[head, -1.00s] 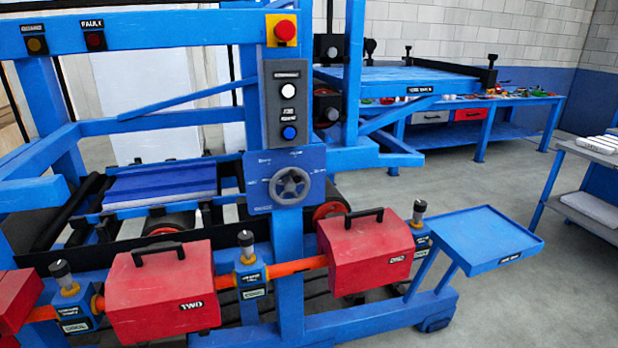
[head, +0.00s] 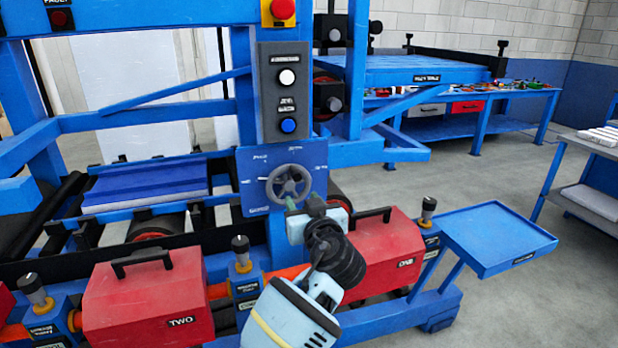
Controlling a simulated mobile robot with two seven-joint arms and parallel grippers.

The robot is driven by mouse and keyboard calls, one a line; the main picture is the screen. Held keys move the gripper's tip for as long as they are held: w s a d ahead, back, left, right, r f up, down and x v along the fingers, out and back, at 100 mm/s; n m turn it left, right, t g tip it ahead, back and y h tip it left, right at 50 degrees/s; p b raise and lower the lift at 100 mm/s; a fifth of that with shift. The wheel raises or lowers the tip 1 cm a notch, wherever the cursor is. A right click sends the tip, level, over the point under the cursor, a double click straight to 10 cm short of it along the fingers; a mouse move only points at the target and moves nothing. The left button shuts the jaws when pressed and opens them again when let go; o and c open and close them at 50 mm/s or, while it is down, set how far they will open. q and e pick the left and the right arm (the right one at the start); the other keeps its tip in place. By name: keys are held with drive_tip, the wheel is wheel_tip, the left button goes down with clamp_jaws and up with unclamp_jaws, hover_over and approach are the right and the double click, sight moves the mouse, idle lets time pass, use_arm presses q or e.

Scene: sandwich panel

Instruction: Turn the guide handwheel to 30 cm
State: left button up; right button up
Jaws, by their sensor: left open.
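The guide handwheel (head: 288,186) is a grey spoked wheel on a blue dial plate (head: 255,160) with small markings, too small to read. The plate is fixed on the blue post of the machine. My left gripper (head: 302,207) is just below the wheel, close to its lower rim, with its arm coming up from the bottom of the view. It is open. I cannot tell whether its fingers touch the rim. My right gripper is not in view.
A control box with a white button (head: 287,78) and a blue button (head: 288,125) is above the wheel. A red emergency button (head: 283,9) is higher. Red boxes ONE (head: 385,250) and TWO (head: 145,297) flank my arm below. A blue tray (head: 495,238) juts out right.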

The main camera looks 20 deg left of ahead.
sight(298, 178)
use_arm(q)
drive_tip(key=shift+n+y, duration=0.3)
drive_tip(key=shift+w+a+r, duration=0.45)
drive_tip(key=shift+w+a, duration=0.2)
drive_tip(key=shift+w, duration=0.5)
drive_tip(key=shift+w+a+r, duration=0.45)
drive_tip(key=shift+w+a, duration=0.2)
drive_tip(key=shift+w, duration=0.55)
drive_tip(key=shift+w+a+r, duration=0.45)
drive_tip(key=shift+w+a, duration=0.2)
drive_tip(key=shift+w, duration=0.5)
clamp_jaws()
